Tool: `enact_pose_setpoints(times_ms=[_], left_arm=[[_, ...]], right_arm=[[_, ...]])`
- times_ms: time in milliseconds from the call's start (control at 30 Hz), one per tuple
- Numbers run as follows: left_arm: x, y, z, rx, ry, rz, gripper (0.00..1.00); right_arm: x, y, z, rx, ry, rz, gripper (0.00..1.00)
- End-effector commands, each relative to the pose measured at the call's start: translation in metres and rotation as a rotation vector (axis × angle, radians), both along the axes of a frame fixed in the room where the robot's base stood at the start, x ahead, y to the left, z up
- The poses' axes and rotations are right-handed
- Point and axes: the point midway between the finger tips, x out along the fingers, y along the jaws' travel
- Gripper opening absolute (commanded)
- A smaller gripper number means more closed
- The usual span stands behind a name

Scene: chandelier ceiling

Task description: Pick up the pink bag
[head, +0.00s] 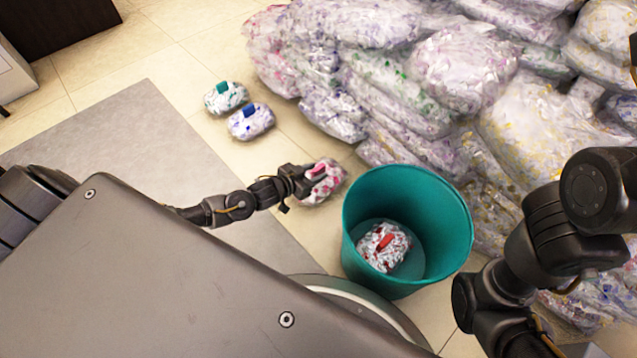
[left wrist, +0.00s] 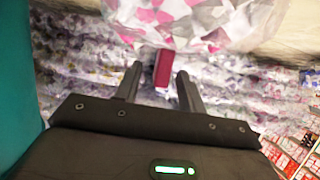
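The pink bag (head: 327,183), a clear bag with pink and white pieces, is at the tip of my left gripper (head: 305,181) in the head view, just left of the teal bin. In the left wrist view the bag (left wrist: 190,20) fills the top. Its dark pink tag (left wrist: 163,67) sits between the two fingers of my left gripper (left wrist: 158,78), with a gap on each side, so the gripper looks open around the tag. My right arm shows at the right of the head view, but its gripper is out of the picture.
The teal bin (head: 458,215) stands right of the pink bag and holds a red-tagged bag (head: 383,248). A green-tagged bag (head: 226,97) and a blue-tagged bag (head: 251,122) lie on the floor up left. A large heap of filled bags (head: 400,90) covers the upper right.

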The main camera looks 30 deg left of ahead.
Motion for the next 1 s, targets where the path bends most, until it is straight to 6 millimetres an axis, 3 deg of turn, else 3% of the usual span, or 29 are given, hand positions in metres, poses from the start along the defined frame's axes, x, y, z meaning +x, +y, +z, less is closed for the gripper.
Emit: enact_pose_setpoints(times_ms=[33,233,600,900,1000], left_arm=[[0.007,-0.002,-0.009,-0.001,-0.004,-0.001,0.40],[0.030,-0.009,-0.017,0.000,-0.002,0.000,0.40],[0.038,-0.012,-0.016,0.000,0.000,0.000,0.40],[0.038,-0.012,-0.016,0.000,0.000,0.000,0.01],[0.038,-0.012,-0.016,0.000,0.000,0.000,0.00]], right_arm=[[-0.001,-0.001,-0.013,0.004,-0.001,0.001,0.50],[0.000,-0.003,-0.034,0.014,0.001,0.002,0.50],[0.001,-0.004,-0.037,0.018,0.005,0.003,0.50],[0.000,-0.004,-0.036,0.018,0.001,0.003,0.50],[0.000,-0.004,-0.036,0.017,-0.001,0.002,0.50]])
